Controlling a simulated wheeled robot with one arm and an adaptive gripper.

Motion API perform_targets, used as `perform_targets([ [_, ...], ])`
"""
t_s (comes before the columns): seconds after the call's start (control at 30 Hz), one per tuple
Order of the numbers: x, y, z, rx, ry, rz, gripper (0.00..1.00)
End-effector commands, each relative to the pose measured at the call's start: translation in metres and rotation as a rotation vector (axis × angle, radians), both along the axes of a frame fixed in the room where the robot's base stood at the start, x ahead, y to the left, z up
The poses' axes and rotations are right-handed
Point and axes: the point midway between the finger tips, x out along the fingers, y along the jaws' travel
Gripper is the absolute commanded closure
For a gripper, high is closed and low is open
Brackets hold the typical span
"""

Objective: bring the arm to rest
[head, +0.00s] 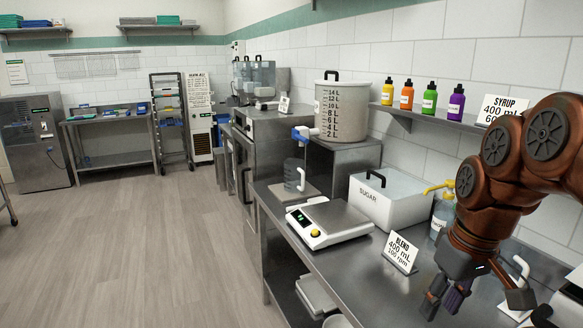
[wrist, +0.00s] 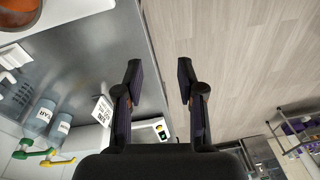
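My gripper (head: 447,298) hangs from my brown arm at the right of the head view, pointing down over the front part of the steel counter (head: 350,275). In the wrist view my gripper (wrist: 160,85) shows two dark fingers spread apart. Nothing is between them; the counter edge and the wood floor lie beyond. The gripper is apart from the objects on the counter.
A "BLEND" card (head: 400,252), a scale (head: 328,222), a white sugar bin (head: 390,200) and a pump bottle (head: 443,215) stand on the counter. Several coloured bottles (head: 429,99) and a syrup card (head: 502,108) stand on the wall shelf. The floor (head: 150,240) at left is clear.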

Motion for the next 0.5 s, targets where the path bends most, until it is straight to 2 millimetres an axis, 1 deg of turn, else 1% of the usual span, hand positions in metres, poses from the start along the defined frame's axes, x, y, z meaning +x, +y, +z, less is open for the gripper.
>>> perform_targets([
  [0.03,-0.010,0.014,-0.011,-0.006,0.021,0.002,0.61],
  [0.2,-0.045,0.048,-0.046,-0.024,0.087,-0.024,0.61],
  [0.27,-0.059,0.058,-0.060,-0.032,0.110,-0.038,0.61],
  [0.4,-0.094,0.075,-0.090,-0.054,0.162,-0.079,0.61],
  [0.5,-0.119,0.082,-0.110,-0.069,0.192,-0.113,0.61],
])
